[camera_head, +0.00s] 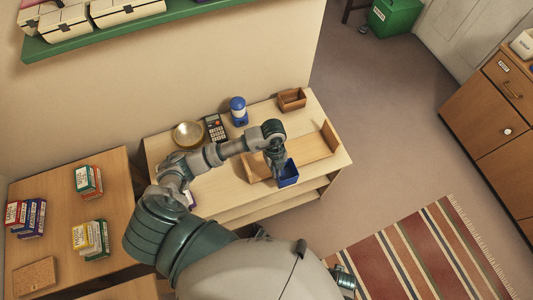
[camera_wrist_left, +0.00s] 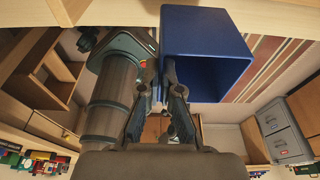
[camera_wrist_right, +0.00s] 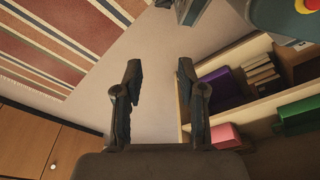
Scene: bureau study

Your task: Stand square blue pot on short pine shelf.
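The square blue pot (camera_head: 289,174) is at the front edge of the pale desk, beside the short pine shelf (camera_head: 312,149), a low board with raised ends. My left gripper (camera_head: 278,165) reaches down at the pot. In the left wrist view the open-topped pot (camera_wrist_left: 207,52) shows large, with the left gripper's fingers (camera_wrist_left: 161,75) close together on either side of its near wall, shut on it. The pot's underside is hidden, so I cannot tell whether it touches anything. My right gripper (camera_wrist_right: 160,75) is open and empty, away from the pot.
On the desk (camera_head: 225,190) stand a brass bowl (camera_head: 187,134), a calculator (camera_head: 215,129), a blue-and-white jar (camera_head: 238,111) and a small wooden box (camera_head: 292,99). A side table (camera_head: 60,190) with small boxes is at left. A striped rug (camera_head: 420,250) lies on the floor at right.

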